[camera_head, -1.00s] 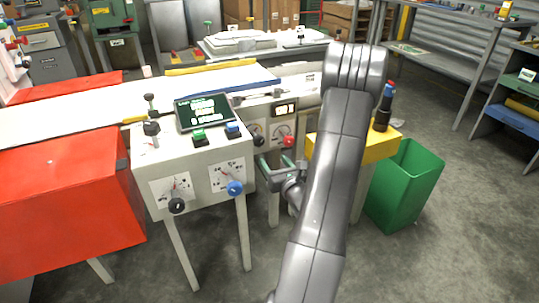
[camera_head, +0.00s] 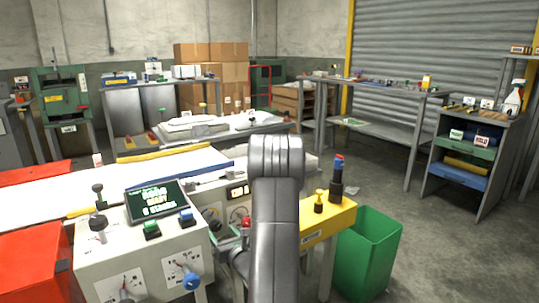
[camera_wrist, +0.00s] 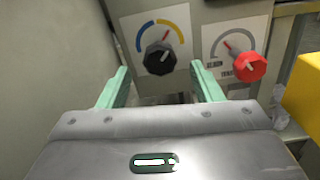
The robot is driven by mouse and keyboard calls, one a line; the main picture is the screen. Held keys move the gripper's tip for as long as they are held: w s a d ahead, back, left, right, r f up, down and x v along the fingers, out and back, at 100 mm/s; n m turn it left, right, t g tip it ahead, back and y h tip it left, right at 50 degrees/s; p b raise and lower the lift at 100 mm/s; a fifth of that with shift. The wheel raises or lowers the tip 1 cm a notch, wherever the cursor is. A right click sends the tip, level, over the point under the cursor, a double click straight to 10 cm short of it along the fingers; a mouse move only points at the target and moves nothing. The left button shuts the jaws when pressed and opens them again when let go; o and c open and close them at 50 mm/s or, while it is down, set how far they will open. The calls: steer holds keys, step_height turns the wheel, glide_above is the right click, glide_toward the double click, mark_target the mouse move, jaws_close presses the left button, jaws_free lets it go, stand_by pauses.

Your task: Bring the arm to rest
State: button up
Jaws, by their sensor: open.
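My arm (camera_head: 277,215) stands up in the middle of the head view, bent at the top. My gripper (camera_wrist: 163,90) shows in the wrist view with its two green fingers apart and nothing between them. Past the fingertips is a machine panel with a black knob (camera_wrist: 160,57) under a blue and yellow arc, and a red knob (camera_wrist: 249,66) to its right. The fingers look apart from both knobs. In the head view the gripper is mostly hidden behind my arm.
A control box (camera_head: 150,250) with a screen (camera_head: 157,202) stands left of my arm. Shelves (camera_head: 470,155) stand farther right. The floor between is clear.

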mark_target(217, 227)
steer(key=x, duration=0.5)
steer(key=shift+b, duration=0.3)
steer(key=shift+w+a, duration=0.2)
steer(key=shift+n, duration=0.5)
